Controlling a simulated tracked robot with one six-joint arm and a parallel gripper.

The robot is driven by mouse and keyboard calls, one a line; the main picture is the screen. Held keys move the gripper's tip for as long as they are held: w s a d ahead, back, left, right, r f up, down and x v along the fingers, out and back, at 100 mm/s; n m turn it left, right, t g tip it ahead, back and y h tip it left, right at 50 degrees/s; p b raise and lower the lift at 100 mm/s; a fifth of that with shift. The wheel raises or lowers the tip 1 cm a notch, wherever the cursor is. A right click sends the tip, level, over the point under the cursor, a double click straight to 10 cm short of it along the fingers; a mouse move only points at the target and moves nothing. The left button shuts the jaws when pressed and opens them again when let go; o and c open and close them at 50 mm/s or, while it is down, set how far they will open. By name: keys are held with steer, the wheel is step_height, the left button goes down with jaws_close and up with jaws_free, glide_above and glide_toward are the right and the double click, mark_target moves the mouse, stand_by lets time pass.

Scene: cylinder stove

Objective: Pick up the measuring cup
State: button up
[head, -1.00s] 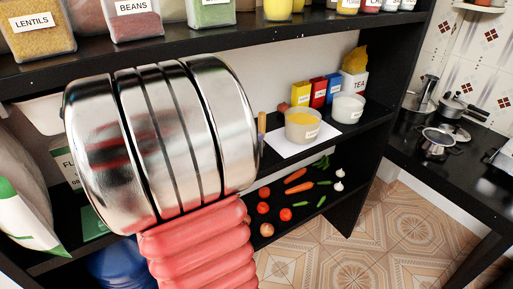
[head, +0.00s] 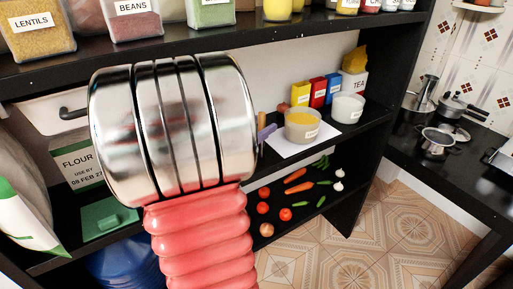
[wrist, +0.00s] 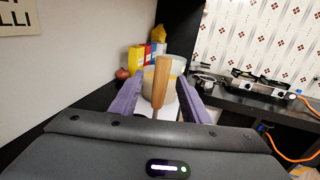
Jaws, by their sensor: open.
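A wooden handle (wrist: 158,85) points toward me in the wrist view, between the two purple fingers of my gripper (wrist: 160,80). The fingers are open, one on each side of the handle, with gaps beside it. I take the handle for the measuring cup's; its cup end is hidden or blends with the tub behind it. In the head view the handle (head: 262,119) shows only as a small strip beside my arm. One purple finger of my gripper (head: 267,133) shows below it; the rest is hidden behind my arm.
A tub with yellow contents (head: 303,126) stands on a white sheet (head: 287,150) on the middle shelf. A white tub (head: 348,108), coloured boxes (head: 318,92) and a tea box (head: 354,83) stand close behind. Vegetables lie on the shelf below. The upper shelf (head: 230,37) is overhead.

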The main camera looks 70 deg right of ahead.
steer(key=x, duration=0.4)
steer(key=shift+s+d+r, duration=0.1)
steer(key=shift+s+d, duration=0.1)
steer(key=shift+d, duration=0.15)
jaws_close()
stand_by(0.6)
